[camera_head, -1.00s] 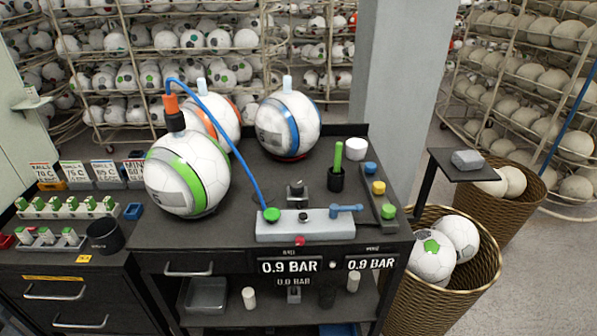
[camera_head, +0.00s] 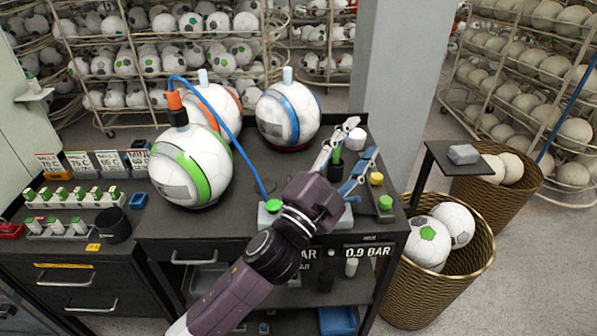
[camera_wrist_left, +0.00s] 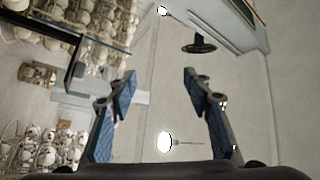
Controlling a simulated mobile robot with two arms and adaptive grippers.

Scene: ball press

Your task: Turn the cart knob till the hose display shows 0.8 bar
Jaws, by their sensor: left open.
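My left gripper (camera_head: 361,138) reaches over the cart top from below, its two fingers spread and pointing to the upper right. In the left wrist view its blue-padded fingers (camera_wrist_left: 161,90) are apart with nothing between them. The arm covers most of the grey valve block (camera_head: 265,217), so its knob and lever are hidden. The blue hose (camera_head: 229,137) runs from the green-striped ball (camera_head: 191,168) to the green fitting (camera_head: 273,205) on the block. The right display (camera_head: 368,252) reads 0.9 BAR. The left display (camera_head: 309,254) is partly covered; only "BAR" shows in part.
A blue-striped ball (camera_head: 288,116) and an orange-striped ball (camera_head: 214,108) stand behind. A ball basket (camera_head: 440,283) stands right of the cart.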

